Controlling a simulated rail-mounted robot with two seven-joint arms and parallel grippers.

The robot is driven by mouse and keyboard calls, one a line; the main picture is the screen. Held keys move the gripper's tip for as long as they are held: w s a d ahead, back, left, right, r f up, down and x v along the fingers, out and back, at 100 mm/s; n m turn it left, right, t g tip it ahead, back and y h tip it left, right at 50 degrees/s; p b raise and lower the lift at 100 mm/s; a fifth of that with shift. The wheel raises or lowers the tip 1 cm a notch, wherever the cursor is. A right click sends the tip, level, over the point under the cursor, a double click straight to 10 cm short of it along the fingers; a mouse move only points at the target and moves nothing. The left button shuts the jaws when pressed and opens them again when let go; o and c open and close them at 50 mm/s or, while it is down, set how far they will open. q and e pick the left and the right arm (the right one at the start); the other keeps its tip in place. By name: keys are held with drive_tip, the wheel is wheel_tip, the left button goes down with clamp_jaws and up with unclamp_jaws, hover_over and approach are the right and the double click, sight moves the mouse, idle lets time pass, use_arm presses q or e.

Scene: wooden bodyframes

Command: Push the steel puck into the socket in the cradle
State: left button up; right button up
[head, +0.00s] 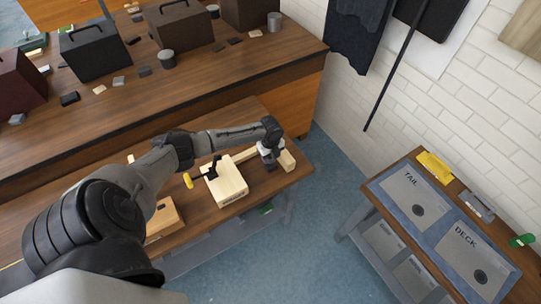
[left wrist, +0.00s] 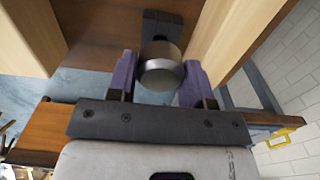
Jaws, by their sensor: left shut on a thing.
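My left gripper (head: 268,158) is over the right end of the near bench, between pale wooden pieces. In the left wrist view its two purple-grey fingers (left wrist: 160,76) are shut on the steel puck (left wrist: 161,66), a short shiny cylinder. Wooden walls, seemingly of the cradle (left wrist: 33,35), stand left and right of the puck. A dark block (left wrist: 160,24) lies just beyond the puck; I cannot tell whether it is the socket. In the head view a cradle part (head: 287,161) shows right of the gripper, and the puck is hidden. My right gripper is not in view.
A wooden block with a black clamp (head: 226,184) stands left of the gripper, a yellow piece (head: 188,181) beside it. The back bench (head: 110,105) holds toolboxes and small parts. A right-hand table carries the TAIL (head: 405,190) and DECK (head: 470,262) panels. Blue floor lies between.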

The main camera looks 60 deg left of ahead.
sight(270, 160)
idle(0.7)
use_arm(q)
drive_tip(key=shift+f+b, duration=0.4)
drive_tip(key=shift+f, duration=0.4)
drive_tip(key=shift+f+b, duration=0.55)
drive_tip(key=shift+f, duration=0.25)
drive_tip(key=o, duration=1)
drive_tip(key=shift+o, duration=0.4)
drive_tip(key=shift+s, duration=0.1)
